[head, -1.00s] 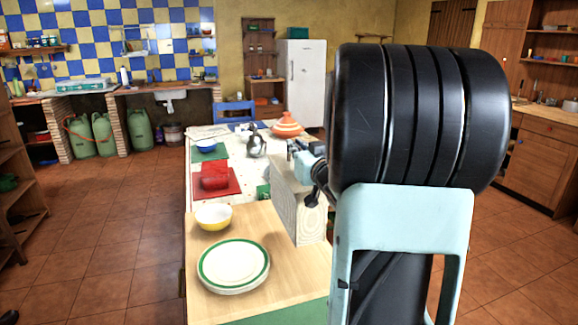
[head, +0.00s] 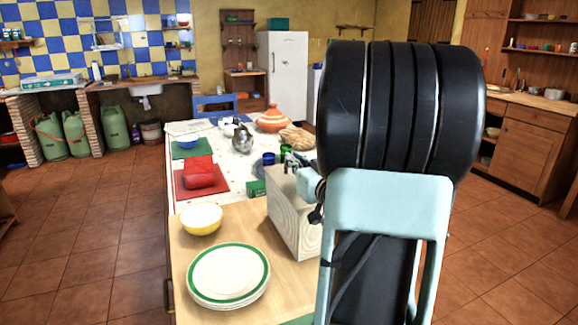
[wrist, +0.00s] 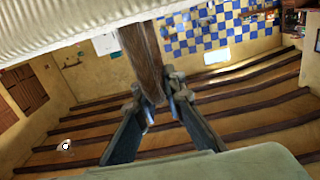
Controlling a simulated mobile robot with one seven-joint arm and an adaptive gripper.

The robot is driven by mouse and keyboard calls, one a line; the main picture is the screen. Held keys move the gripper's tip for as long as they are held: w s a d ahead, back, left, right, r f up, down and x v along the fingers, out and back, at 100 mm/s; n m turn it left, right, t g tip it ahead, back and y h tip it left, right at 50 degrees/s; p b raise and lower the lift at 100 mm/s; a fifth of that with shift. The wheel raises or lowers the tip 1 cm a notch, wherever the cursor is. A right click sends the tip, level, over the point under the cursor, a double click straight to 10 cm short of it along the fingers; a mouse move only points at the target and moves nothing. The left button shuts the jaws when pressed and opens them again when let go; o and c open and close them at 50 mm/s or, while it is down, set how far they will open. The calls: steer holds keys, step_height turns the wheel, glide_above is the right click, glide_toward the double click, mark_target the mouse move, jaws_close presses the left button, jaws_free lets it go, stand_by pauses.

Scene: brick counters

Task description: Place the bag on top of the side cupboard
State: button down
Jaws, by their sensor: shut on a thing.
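The bag (head: 293,224) is a pale, boxy thing with a wood-grain-like pattern, seen in the head view in front of the table. My gripper (head: 299,168) is at its top, partly hidden by my arm. In the wrist view, which is upside down, my gripper (wrist: 158,92) is shut on the bag's brown strap (wrist: 142,62). The bag's ribbed whitish side (wrist: 70,22) fills the upper left there. A wooden cupboard (head: 533,150) stands under the counter at the right; I cannot tell whether it is the side cupboard.
The table below the bag holds plates (head: 229,274), a yellow bowl (head: 201,219), a red item on a red mat (head: 184,188), a kettle (head: 242,140) and a striped pot (head: 272,121). The tiled floor (head: 95,245) is clear at left and right.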

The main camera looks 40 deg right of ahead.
steer(key=shift+f, duration=0.15)
steer(key=shift+f, duration=0.15)
steer(key=c, duration=2)
jaws_free()
steer(key=shift+s+a, duration=0.1)
steer(key=shift+s, duration=0.3)
steer(key=p, duration=0.1)
glide_above(315, 206)
steer(key=shift+r, duration=0.3)
steer(key=shift+w, duration=0.15)
